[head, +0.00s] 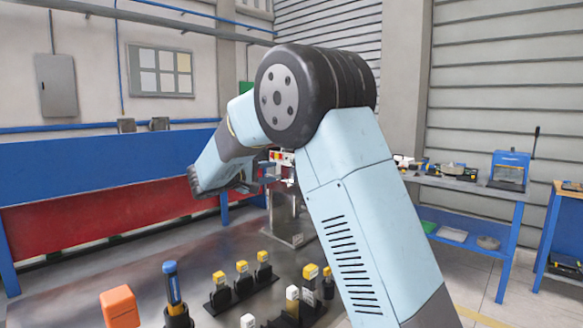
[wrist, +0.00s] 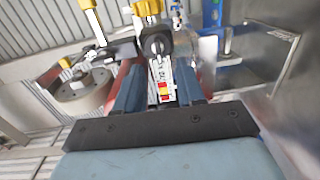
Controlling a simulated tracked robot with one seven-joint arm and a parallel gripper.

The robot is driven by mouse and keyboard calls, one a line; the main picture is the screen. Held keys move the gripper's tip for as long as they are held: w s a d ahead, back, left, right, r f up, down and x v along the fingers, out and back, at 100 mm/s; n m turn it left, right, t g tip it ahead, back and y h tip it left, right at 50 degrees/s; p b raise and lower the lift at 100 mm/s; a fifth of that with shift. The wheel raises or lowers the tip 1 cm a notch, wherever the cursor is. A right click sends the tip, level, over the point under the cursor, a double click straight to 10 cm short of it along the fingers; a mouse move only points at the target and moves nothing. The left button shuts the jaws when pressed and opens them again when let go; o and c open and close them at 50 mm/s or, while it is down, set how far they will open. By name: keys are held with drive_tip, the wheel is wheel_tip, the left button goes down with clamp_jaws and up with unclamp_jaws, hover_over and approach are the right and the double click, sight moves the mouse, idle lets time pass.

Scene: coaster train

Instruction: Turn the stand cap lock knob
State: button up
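The stand (head: 290,222) is a grey metal post on the table, partly hidden behind my arm in the head view. Its upper part carries white and red-yellow pieces (head: 282,156). In the wrist view a black round knob-like part (wrist: 157,43) with a yellow piece above it lies just beyond my fingertips. I cannot tell for certain that it is the cap lock knob. My gripper (wrist: 160,72) has its two blue-grey fingers apart, with a white labelled strip with red and yellow marks (wrist: 164,88) visible between them. In the head view my gripper (head: 262,178) is beside the stand's top.
Several black holders with yellow-topped pieces (head: 243,280) stand on the dark table (head: 90,295). An orange block (head: 120,307) and a blue-handled tool (head: 172,284) are at the front left. A blue bench (head: 475,195) with tools is at the right.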

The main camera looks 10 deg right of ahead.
drive_tip(key=w+a+x, duration=0.1)
drive_tip(key=w+x, duration=0.1)
drive_tip(key=x, duration=1)
drive_tip(key=shift+w+r+t, duration=0.25)
drive_tip(key=shift+w+t, duration=0.05)
drive_tip(key=shift+t, duration=0.1)
drive_tip(key=shift+d, duration=0.1)
drive_tip(key=shift+c, duration=0.3)
drive_tip(key=shift+f, duration=0.1)
clamp_jaws()
